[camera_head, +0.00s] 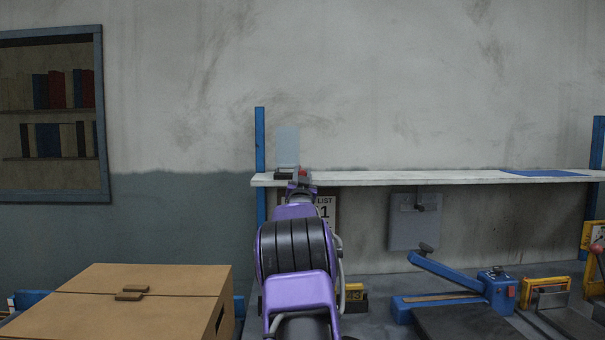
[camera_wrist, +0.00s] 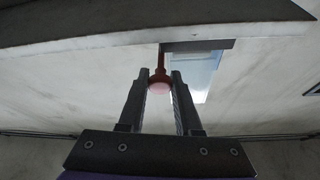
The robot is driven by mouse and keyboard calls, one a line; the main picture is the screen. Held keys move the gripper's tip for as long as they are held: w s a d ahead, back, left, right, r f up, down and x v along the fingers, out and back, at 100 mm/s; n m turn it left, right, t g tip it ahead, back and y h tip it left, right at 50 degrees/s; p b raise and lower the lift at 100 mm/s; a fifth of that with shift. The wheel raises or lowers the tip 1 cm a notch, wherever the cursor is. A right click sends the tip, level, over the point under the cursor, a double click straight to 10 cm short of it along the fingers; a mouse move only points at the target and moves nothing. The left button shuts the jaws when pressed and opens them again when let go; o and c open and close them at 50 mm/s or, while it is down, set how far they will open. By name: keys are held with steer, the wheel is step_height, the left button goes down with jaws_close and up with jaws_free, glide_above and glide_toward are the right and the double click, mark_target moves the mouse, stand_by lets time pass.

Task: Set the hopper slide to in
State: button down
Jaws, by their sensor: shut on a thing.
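A red knob on a short red rod (camera_wrist: 161,62) shows in the wrist view, below a thin grey plate (camera_wrist: 205,45) at the shelf's edge; I take it for the hopper slide's handle. My gripper (camera_wrist: 160,76) has one finger on each side of the knob and is shut on it. A pale blue see-through panel (camera_wrist: 198,75), perhaps the hopper, is just right of the knob. In the head view this panel (camera_head: 287,142) stands above the left end of the shelf, and a bit of red (camera_head: 303,173) shows by my gripper. My arm hides much of this spot, and I cannot tell the slide's position.
The white shelf (camera_head: 430,179) runs right between blue posts. Below it are a grey wall box (camera_head: 414,222), a blue lever tool (camera_head: 450,285) and a yellow-framed device (camera_head: 546,291). A cardboard box (camera_head: 120,300) stands at the lower left. The wall above the shelf is clear.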

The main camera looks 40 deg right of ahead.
steer(key=shift+r, duration=0.15)
steer(key=c, duration=1)
jaws_free()
steer(key=shift+c, duration=0.2)
steer(key=o, duration=0.4)
steer(key=shift+w+d, duration=0.1)
steer(key=shift+o, duration=0.2)
steer(key=b+v, duration=0.2)
steer(key=v, duration=1.5)
steer(key=shift+f, duration=0.25)
